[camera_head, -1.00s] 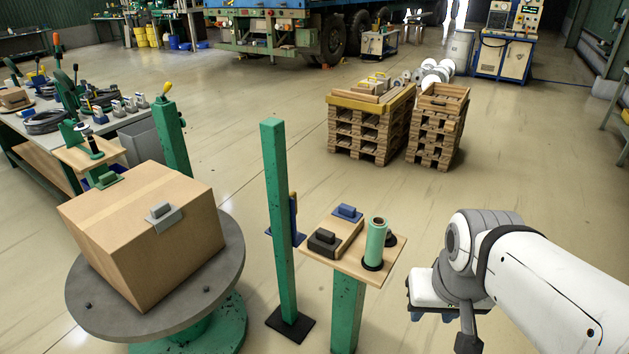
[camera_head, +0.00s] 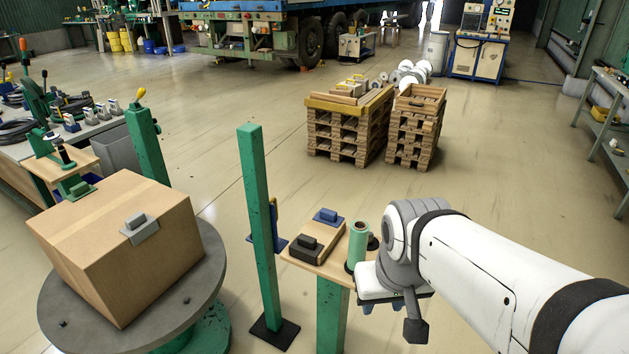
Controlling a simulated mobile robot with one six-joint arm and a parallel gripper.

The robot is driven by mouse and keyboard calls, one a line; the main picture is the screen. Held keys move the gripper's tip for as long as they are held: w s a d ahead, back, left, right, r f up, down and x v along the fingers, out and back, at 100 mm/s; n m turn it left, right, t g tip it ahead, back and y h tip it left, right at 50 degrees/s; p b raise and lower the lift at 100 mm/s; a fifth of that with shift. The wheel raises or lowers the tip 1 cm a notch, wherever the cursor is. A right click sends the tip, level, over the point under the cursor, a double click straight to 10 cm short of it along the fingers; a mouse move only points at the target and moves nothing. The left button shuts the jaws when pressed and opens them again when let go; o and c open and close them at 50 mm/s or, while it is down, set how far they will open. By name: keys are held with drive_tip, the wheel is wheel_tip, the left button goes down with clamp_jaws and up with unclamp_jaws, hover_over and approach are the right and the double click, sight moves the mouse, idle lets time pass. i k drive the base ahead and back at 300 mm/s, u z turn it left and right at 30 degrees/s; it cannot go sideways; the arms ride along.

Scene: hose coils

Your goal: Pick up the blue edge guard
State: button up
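The blue edge guard (camera_head: 328,216) sits at the far end of a small light-brown box (camera_head: 322,234) on a wooden-topped green stand. A black edge guard (camera_head: 305,247) sits at the box's near end. My gripper (camera_head: 393,304) is at the right of the stand, to the right of and nearer than the blue guard, and apart from it. Its fingers are mostly hidden under its white and grey body, so its opening does not show. Nothing is seen held in it.
A green roll (camera_head: 357,246) stands on the stand's right side, between my gripper and the box. A green post (camera_head: 258,220) rises left of the stand. A carton (camera_head: 118,248) with a grey edge guard (camera_head: 139,226) rests on a round table. Pallets (camera_head: 345,133) stand behind, with open floor between.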

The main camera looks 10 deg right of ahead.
sight(329, 218)
drive_tip(key=i, duration=0.9)
